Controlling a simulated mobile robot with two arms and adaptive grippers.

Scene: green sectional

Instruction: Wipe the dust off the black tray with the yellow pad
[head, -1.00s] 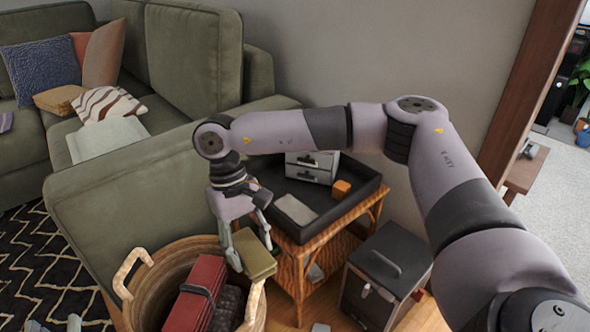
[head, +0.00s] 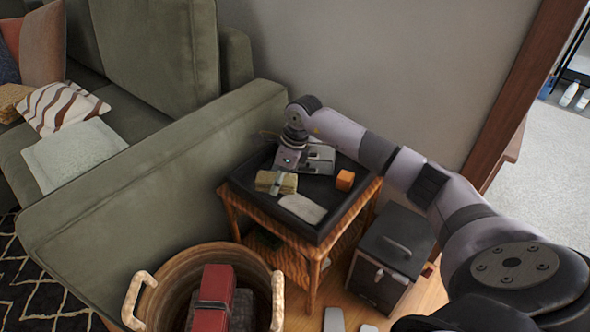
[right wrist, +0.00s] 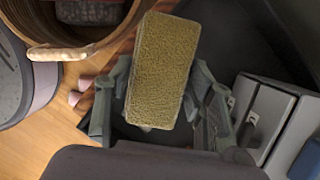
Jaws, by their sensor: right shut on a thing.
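The black tray (head: 348,209) lies on a wicker side table. My right gripper (head: 283,181) is over the tray's left part, shut on the yellow pad (head: 276,182). The right wrist view shows the pad (right wrist: 162,72) clamped between the two fingers of my right gripper (right wrist: 160,95). I cannot tell whether the pad touches the tray. A flat pale grey patch (head: 302,208) lies near the tray's front; whether it is dust is unclear. My left gripper is out of view.
A grey drawer box (head: 320,158) stands at the tray's back, partly behind my gripper. An orange cube (head: 345,180) sits at its right. A wicker basket (head: 170,275) holds a red case (head: 213,297). A black box (head: 385,262) stands right of the table (head: 313,258); a sofa (head: 130,195) adjoins its left.

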